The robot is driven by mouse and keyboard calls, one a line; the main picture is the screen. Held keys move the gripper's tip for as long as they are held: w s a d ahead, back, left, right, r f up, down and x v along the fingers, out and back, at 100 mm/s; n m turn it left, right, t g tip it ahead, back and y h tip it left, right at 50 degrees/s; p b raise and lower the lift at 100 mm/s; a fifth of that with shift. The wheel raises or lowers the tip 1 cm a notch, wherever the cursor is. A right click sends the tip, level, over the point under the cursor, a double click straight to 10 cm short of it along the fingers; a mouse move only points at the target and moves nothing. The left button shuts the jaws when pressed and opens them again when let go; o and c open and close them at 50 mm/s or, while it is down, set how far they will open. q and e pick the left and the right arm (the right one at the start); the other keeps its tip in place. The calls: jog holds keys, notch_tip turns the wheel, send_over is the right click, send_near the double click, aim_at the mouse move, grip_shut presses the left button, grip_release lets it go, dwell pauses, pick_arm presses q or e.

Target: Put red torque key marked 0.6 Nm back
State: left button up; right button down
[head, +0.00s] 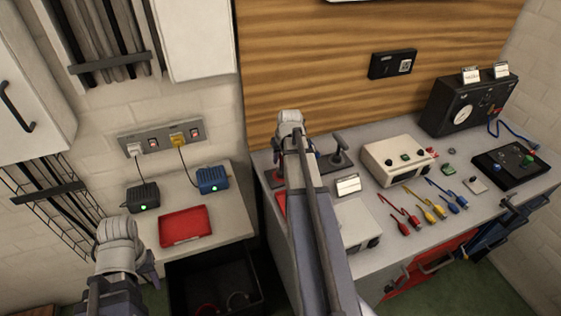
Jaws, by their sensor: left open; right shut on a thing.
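My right arm reaches from the bottom middle to the back left of the long workbench. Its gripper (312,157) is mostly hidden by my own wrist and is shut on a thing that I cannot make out. No red torque key marked 0.6 Nm can be told apart, and no such marking is readable. A dark upright T-handled thing (340,151) stands on a small base just right of the gripper. Red patches (280,203) show left of my forearm, partly covered. My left gripper (150,271) is open at lower left, in front of the red tray, mostly hidden by its wrist.
The red tray (183,226) lies on the lower side bench beside black (143,197) and blue (212,181) chargers. On the workbench stand a cream meter (404,159), coloured leads (436,207) and a black instrument (468,104). Open drawers (434,262) jut out at front right.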

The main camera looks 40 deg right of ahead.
jog(key=shift+f, duration=0.1)
jog(key=c, duration=0.7)
grip_release()
jog(key=shift+o, duration=0.2)
jog(key=shift+r, duration=0.2)
jog(key=p+v, duration=1.1)
jog(key=v, duration=0.1)
jog(key=shift+r, duration=0.1)
